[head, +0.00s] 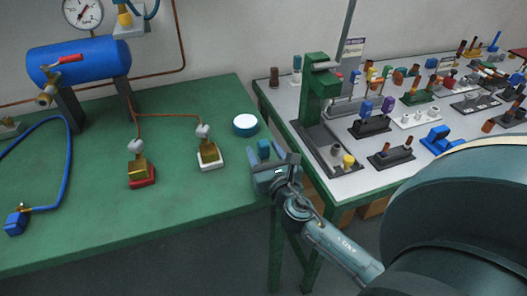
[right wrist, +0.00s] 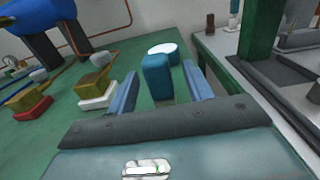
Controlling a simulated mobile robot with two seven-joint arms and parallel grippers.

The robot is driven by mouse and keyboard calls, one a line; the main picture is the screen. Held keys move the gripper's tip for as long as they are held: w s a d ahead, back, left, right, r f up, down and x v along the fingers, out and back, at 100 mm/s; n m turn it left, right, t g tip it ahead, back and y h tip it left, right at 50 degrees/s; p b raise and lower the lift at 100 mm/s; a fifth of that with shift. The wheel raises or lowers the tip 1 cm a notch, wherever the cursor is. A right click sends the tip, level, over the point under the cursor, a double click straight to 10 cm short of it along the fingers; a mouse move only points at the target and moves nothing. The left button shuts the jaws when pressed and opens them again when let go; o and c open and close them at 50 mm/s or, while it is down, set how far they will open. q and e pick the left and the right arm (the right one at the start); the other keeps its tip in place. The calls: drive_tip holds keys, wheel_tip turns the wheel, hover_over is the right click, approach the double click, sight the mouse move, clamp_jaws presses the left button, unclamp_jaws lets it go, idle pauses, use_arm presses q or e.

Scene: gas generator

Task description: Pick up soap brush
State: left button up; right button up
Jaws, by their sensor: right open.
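A teal-blue upright block, which looks like the soap brush (right wrist: 157,76), stands near the right edge of the green table. In the right wrist view it shows between the two blue fingers of my right gripper (right wrist: 162,88), with a gap on each side. In the head view the soap brush (head: 264,149) is partly hidden by the gripper. My right gripper (head: 266,156) is open at the table's front right corner. The lower part of the brush is hidden. My left gripper is not in view.
A round white-topped blue dish (head: 245,124) sits just behind the brush. Brass valves on a white base (head: 209,160) and a red base (head: 142,181) stand to the left on the green table (head: 100,220). A crowded grey table (head: 352,188) with a green stand (head: 318,92) is at right.

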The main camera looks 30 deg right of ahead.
drive_tip(key=shift+x, duration=1.35)
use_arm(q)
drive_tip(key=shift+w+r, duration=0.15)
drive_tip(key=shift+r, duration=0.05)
use_arm(e)
drive_tip(key=shift+c, duration=0.5)
drive_tip(key=c, duration=1)
drive_tip(key=shift+r, duration=0.35)
wheel_tip(320, 180, up, 3)
drive_tip(key=shift+r+p, duration=0.1)
drive_tip(key=shift+p, duration=1.05)
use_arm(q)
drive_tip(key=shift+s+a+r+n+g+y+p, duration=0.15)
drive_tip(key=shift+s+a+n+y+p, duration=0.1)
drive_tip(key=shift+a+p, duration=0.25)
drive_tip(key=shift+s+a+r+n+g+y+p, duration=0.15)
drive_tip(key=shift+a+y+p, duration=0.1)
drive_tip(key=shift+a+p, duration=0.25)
use_arm(e)
wheel_tip(320, 180, up, 6)
drive_tip(key=shift+r, duration=0.1)
